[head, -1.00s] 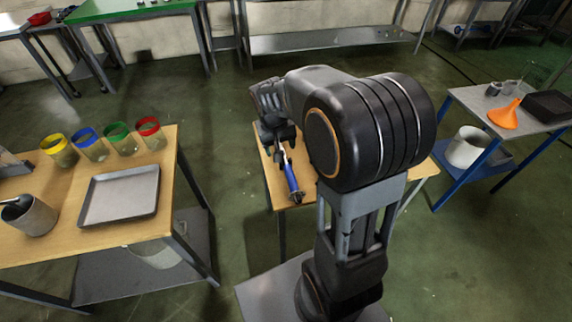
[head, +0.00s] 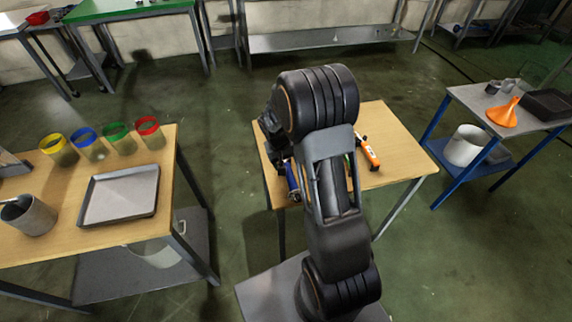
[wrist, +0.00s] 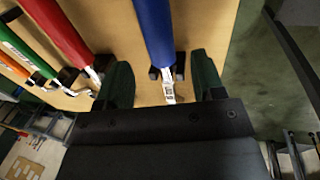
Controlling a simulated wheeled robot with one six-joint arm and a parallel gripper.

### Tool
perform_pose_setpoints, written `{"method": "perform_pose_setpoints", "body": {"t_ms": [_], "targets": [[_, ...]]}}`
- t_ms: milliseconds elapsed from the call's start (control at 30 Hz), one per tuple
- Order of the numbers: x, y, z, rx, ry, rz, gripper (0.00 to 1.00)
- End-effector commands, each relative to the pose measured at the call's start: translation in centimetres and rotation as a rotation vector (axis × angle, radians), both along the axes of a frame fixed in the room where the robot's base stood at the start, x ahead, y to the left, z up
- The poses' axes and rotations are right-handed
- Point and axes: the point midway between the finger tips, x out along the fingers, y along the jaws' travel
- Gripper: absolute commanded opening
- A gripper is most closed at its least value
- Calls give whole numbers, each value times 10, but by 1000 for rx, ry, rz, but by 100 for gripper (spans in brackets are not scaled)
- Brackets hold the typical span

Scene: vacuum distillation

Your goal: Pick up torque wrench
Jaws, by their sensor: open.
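A tool with a blue handle (wrist: 155,32) and a bare metal shank lies on the wooden table; I take it for the torque wrench. In the head view its blue handle (head: 292,178) shows just left of my arm, with the rest hidden. My gripper (wrist: 163,68) is open in the wrist view. Its two dark fingers are on either side of the blue tool, with gaps to both sides of it. I cannot tell how far above the table they are. In the head view my arm hides the gripper.
A red-handled tool (wrist: 62,32) lies close to the left finger. A green-and-white tool (wrist: 24,45) and an orange one (head: 370,155) lie beyond it on the same wooden table (head: 395,130). Dark holders stand under the tools. The table's edge is right of the blue tool.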

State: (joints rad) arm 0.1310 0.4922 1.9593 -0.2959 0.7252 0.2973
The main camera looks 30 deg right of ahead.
Motion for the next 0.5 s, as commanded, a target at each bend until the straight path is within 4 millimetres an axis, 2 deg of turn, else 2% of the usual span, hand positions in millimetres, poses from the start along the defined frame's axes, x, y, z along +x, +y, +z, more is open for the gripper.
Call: {"method": "perform_pose_setpoints", "body": {"t_ms": [300, 500], "targets": [[-3, -6, -39, 1, 4, 0, 62], [-3, -8, -50, 1, 1, 1, 62]]}}
